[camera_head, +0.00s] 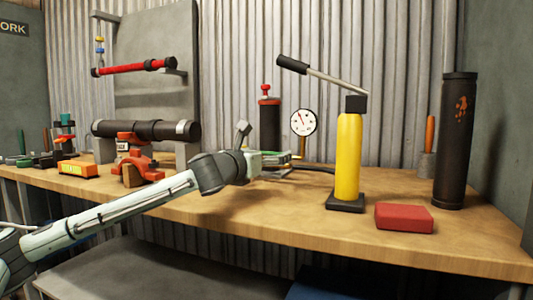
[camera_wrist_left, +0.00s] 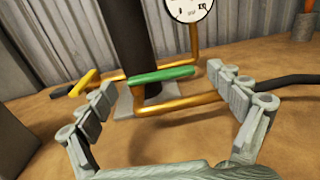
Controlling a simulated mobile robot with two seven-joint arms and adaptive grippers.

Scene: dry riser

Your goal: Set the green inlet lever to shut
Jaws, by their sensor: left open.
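The green inlet lever (camera_wrist_left: 162,75) shows in the left wrist view as a green bar lying crosswise at the base of a dark upright cylinder (camera_wrist_left: 128,38), beside brass pipework (camera_wrist_left: 185,104). My left gripper (camera_wrist_left: 158,82) is open and empty, with its fingers spread to either side of the lever and pointing towards it. I cannot tell whether they touch it. In the head view the left gripper (camera_head: 287,159) reaches in over the bench, in front of the dark red-topped cylinder (camera_head: 269,125), and largely covers the lever. My right gripper is not in view.
A round gauge (camera_head: 303,122) stands beside the cylinder. A yellow lever (camera_wrist_left: 84,83) sits left of the green one. A yellow hand pump (camera_head: 348,155), red block (camera_head: 404,217) and dark tube (camera_head: 455,140) stand to the right. Front middle bench (camera_head: 250,213) is clear.

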